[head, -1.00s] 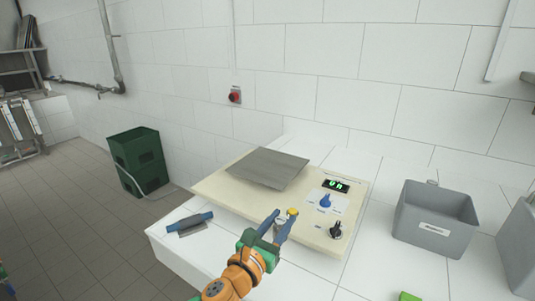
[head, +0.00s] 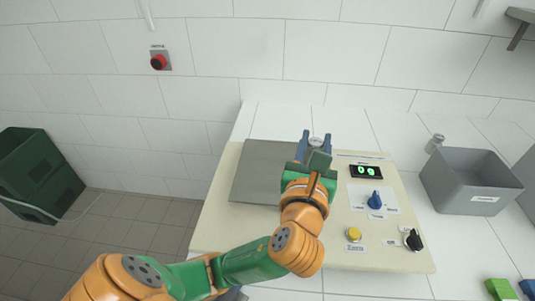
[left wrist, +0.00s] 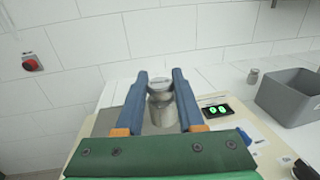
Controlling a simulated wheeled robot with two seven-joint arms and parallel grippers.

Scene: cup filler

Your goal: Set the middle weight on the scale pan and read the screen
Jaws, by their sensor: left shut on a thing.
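My left gripper (head: 316,143) is shut on a silver metal weight (left wrist: 160,106), which sits between its blue fingers in the left wrist view. In the head view the weight is mostly hidden by the gripper, with only its top showing. The gripper is at the right edge of the grey square scale pan (head: 262,168); whether the weight touches anything below cannot be told. The screen (head: 366,171) shows green digits that look like 00. My right gripper is not in view.
The cream panel carries a blue knob (head: 375,199), a yellow button (head: 353,234) and a black knob (head: 413,239). A grey bin (head: 478,192) stands at the right. Green blocks (head: 499,289) lie front right.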

